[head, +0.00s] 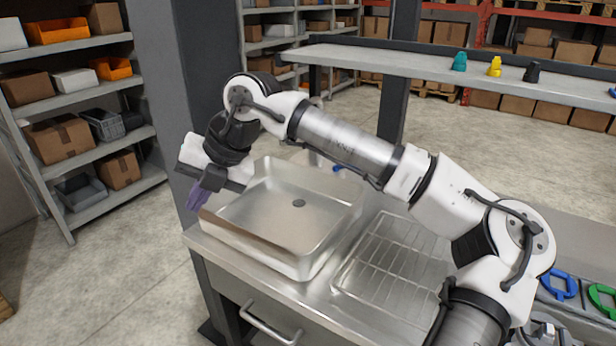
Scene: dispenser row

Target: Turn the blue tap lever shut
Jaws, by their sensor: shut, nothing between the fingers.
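A small blue piece, likely the blue tap lever (338,168), shows at the back right of the steel sink (228,231), just below my forearm. My arm hides most of the tap, so I cannot tell the lever's angle. My gripper (194,200) is at the sink's left edge, with its purple fingers pointing down. It is shut and empty, well to the left of the blue piece and apart from it.
A wire drying rack (392,265) lies right of the sink. Blue (558,286) and green (603,298) handle-like parts lie at the right. A raised shelf (400,62) behind carries small teal, yellow and black items. A drawer handle (270,325) juts out in front.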

